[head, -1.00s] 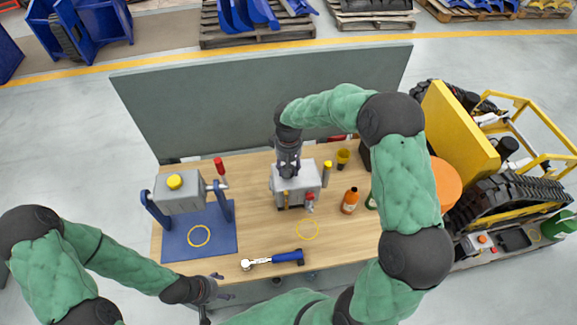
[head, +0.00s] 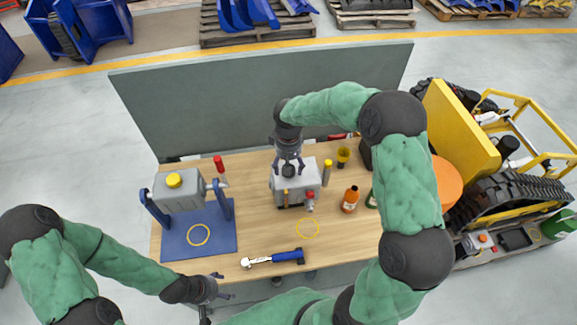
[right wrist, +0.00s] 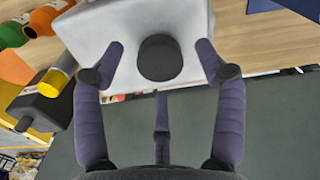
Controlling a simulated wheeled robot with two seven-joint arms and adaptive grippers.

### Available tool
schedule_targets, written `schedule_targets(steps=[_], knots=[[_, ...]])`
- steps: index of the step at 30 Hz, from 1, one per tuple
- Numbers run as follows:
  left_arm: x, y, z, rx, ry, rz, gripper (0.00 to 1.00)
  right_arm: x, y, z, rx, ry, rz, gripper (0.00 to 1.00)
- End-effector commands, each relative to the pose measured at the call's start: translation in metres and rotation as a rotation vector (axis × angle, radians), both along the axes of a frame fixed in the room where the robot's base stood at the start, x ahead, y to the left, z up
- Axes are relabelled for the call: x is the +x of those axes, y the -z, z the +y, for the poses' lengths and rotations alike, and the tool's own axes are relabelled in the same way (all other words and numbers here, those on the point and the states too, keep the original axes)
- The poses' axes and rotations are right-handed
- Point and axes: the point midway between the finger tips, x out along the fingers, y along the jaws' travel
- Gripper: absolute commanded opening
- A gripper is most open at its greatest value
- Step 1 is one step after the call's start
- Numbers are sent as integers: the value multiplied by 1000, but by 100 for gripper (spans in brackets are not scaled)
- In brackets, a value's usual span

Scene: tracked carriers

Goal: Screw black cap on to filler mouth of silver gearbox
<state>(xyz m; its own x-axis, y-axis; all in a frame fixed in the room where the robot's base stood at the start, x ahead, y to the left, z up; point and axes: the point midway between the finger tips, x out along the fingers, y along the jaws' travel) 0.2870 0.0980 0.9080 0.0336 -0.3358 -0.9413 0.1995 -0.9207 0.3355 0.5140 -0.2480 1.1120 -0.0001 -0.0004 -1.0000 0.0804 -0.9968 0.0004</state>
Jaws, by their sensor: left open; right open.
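The silver gearbox (head: 297,187) stands on the wooden table, right of its middle. In the right wrist view it is the pale block (right wrist: 85,30) at the top. The black cap (right wrist: 160,58) sits on top of the gearbox; the filler mouth under it is hidden. My right gripper (head: 288,164) is over the gearbox, pointing down, its fingers spread around the cap with gaps on both sides. In the right wrist view its fingers (right wrist: 160,60) are apart and hold nothing. My left gripper (head: 222,285) is open and empty at the table's front edge.
Left stands a grey box with a yellow cap (head: 174,181) in a blue stand (head: 222,240). A torque wrench (head: 274,258) lies in front. A grey panel (head: 220,100) rises behind.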

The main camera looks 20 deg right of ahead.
Motion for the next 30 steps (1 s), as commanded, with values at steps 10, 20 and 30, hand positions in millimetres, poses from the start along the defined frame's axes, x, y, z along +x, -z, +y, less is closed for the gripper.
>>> schedule_targets(steps=[10,20,30], knots=[[0,0,0,0,0,0,69,1,-67,0,0,0,-5,71],[0,0,0,0,0,0,69,0,-106,0,0,0,0,71],[0,0,0,0,0,0,69,0,-110,0,1,1,1,71]])
